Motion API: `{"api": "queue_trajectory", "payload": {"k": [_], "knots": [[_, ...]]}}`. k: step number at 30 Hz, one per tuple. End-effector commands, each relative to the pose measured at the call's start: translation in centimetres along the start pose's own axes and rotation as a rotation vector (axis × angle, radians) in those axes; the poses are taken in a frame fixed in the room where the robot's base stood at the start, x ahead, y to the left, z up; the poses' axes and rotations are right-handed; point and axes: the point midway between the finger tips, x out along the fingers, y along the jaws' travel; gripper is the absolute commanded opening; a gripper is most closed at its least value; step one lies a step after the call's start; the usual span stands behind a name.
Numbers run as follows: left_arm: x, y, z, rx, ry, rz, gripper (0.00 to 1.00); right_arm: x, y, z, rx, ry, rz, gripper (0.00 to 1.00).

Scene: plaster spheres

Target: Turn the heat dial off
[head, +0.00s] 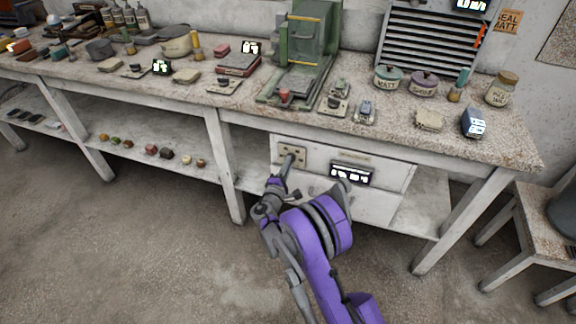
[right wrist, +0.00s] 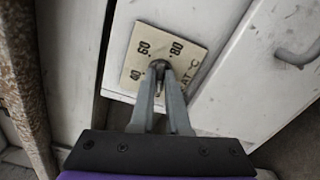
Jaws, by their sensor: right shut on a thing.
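The heat dial's cream plate (head: 293,149) is on the white drawer front under the bench. In the right wrist view the plate (right wrist: 146,40) carries dark numbers and "°C" lettering and looks tilted. My right gripper (head: 289,163) reaches up to the plate from the front. In the right wrist view its two grey fingers (right wrist: 159,72) are closed together on the dial's small knob at the middle of the plate. The fingers cover most of the knob, so I cannot tell its setting. My left gripper is not in view.
A lit display panel (head: 352,174) sits right of the dial. A drawer handle (right wrist: 297,56) sticks out right of the plate in the wrist view. A table leg (head: 224,165) stands to the left. The floor (head: 150,250) in front is clear.

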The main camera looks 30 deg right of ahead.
Motion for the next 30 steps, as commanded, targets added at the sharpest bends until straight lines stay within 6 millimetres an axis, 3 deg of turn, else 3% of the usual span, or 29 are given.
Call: {"api": "queue_trajectory", "payload": {"k": [7, 8, 12, 23, 30], "knots": [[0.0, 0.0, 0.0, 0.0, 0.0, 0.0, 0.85, 0.0, 0.0, -0.1, -0.001, 0.003, 0.0, 0.0], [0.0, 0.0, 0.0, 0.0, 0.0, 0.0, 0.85, -0.1, 0.0, -0.1, -0.001, 0.003, 0.0, 0.17], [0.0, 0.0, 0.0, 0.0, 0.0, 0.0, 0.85, 0.0, 0.0, -0.1, 0.0, 0.002, 0.0, 0.42], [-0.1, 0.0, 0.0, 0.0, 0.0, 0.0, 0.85, -0.4, 0.0, -0.1, 0.001, 0.001, 0.0, 0.44], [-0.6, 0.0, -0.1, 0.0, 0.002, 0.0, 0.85, -4.3, 0.1, -0.2, 0.002, 0.005, 0.001, 0.44]]}}
